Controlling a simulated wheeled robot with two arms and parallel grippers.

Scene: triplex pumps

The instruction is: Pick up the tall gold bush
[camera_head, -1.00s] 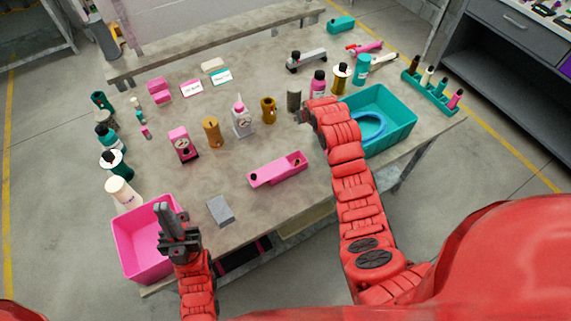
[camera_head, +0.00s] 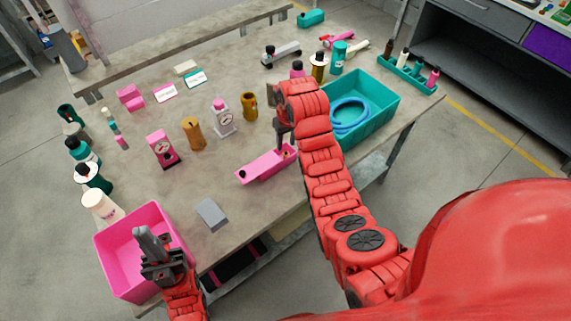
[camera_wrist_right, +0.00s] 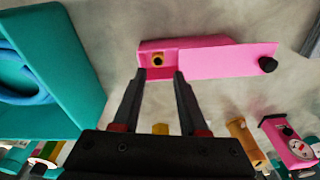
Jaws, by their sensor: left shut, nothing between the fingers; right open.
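Two larger gold cylinders stand behind: an orange-gold one (camera_head: 193,134) and a darker one (camera_head: 249,106). My left gripper (camera_head: 147,240) is shut and empty over the pink bin (camera_head: 122,226).
A teal bin (camera_head: 375,88) holding a blue ring (camera_head: 350,115) stands right of my right arm. Pink (camera_head: 162,149) and white (camera_head: 222,117) gauge devices stand behind the tray. A grey block (camera_head: 212,214) lies in front. Bottles line the left edge.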

